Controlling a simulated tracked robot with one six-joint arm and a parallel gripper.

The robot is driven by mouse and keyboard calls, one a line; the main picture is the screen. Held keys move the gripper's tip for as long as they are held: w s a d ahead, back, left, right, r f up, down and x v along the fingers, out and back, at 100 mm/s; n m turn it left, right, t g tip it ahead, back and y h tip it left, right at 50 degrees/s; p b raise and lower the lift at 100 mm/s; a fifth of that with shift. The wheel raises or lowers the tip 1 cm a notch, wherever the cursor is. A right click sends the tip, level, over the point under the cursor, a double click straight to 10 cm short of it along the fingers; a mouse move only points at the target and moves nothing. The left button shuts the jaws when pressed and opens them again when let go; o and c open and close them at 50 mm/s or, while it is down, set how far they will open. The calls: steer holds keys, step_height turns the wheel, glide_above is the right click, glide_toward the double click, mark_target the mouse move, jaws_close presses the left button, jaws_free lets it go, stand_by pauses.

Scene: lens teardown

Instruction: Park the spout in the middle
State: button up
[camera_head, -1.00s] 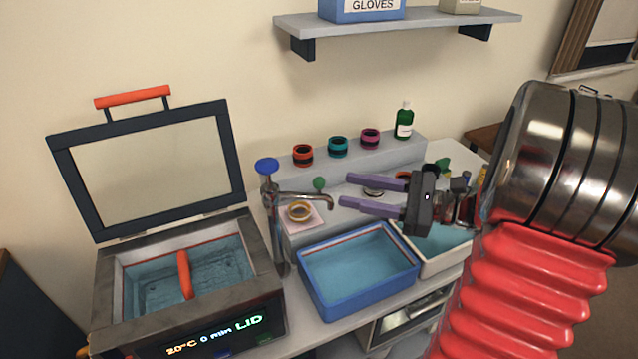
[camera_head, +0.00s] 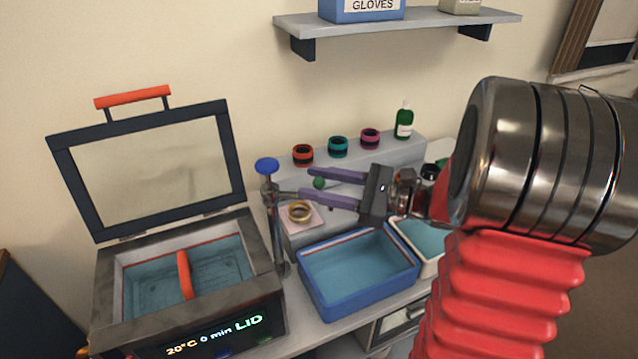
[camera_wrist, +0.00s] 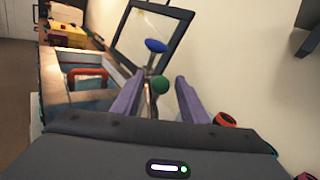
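The tap (camera_head: 272,195) stands between the open-lidded bath and the blue tray, with a blue knob (camera_head: 267,165) on top. Its spout points right, and my lower finger hides most of it in the head view. A green ball (camera_head: 319,183) shows between my fingers; I cannot tell clearly how it joins the spout. My gripper (camera_head: 304,182) is open, its purple fingers reaching left toward the tap column. In the wrist view the green ball (camera_wrist: 160,85) lies between the fingers, with the blue knob (camera_wrist: 156,46) beyond it. I see no clear contact.
The bath (camera_head: 190,270) with its raised lid stands left. The blue tray (camera_head: 360,275) lies below my gripper, a white tray (camera_head: 435,268) beside it. A gold ring (camera_head: 300,211) rests on a pad behind. Coloured rings and a green bottle (camera_head: 404,122) line the rear ledge.

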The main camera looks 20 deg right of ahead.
steer(key=shift+c, duration=0.2)
jaws_close()
